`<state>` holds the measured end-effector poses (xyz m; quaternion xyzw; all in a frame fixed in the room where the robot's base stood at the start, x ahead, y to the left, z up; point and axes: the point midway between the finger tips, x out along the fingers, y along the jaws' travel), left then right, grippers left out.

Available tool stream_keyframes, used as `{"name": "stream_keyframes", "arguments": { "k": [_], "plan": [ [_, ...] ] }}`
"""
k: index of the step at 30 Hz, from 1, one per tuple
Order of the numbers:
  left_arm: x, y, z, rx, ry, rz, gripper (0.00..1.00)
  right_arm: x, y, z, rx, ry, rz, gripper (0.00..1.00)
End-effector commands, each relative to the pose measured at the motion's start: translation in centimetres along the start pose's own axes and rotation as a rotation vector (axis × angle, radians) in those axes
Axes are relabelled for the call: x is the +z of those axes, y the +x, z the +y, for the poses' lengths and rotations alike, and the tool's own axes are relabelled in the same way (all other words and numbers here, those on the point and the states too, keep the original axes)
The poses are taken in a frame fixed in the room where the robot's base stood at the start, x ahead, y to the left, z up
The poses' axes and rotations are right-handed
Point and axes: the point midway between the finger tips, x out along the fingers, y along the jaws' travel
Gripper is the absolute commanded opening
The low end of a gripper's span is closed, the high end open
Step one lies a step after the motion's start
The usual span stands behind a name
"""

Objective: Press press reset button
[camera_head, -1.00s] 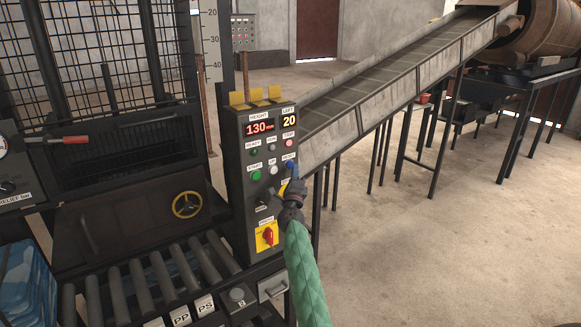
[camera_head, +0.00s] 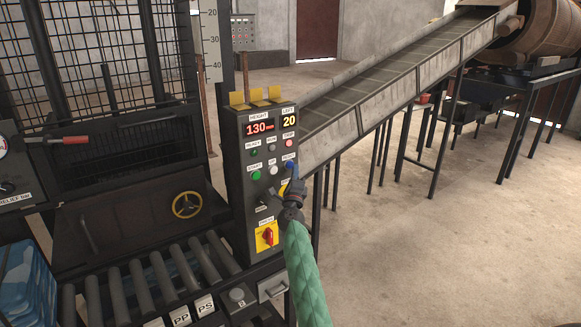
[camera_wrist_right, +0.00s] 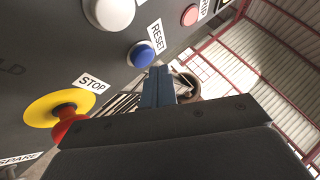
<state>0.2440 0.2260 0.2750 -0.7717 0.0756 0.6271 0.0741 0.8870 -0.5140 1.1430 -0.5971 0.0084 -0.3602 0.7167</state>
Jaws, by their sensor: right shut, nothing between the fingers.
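The reset button is a round blue button (camera_wrist_right: 141,54) beside a RESET label in the right wrist view. In the head view it sits under the RESET label on the right of the dark control panel (camera_head: 245,215), partly covered by my gripper. My right gripper (camera_head: 291,172) is shut and empty, its tips at the button's lower edge. In the right wrist view the closed fingers (camera_wrist_right: 158,76) end just below and right of the blue button. I cannot tell whether they touch it. My left gripper is not in view.
Nearby are a white button (camera_wrist_right: 112,12), a red trip button (camera_wrist_right: 189,15) and a red stop button (camera_wrist_right: 68,126) on yellow. A red switch (camera_head: 268,236) is lower on the panel. A conveyor (camera_head: 400,85) rises behind; rollers (camera_head: 160,275) lie left.

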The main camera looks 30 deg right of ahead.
Motion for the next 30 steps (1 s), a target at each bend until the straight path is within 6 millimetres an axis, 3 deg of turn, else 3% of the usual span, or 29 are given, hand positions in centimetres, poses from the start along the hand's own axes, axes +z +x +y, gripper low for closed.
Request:
{"name": "stream_keyframes", "arguments": {
  "k": [30],
  "plan": [
    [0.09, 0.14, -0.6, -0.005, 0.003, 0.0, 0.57, 0.45, 0.61, 0.38, 0.0, 0.0, 0.0, 0.0]
  ]
}}
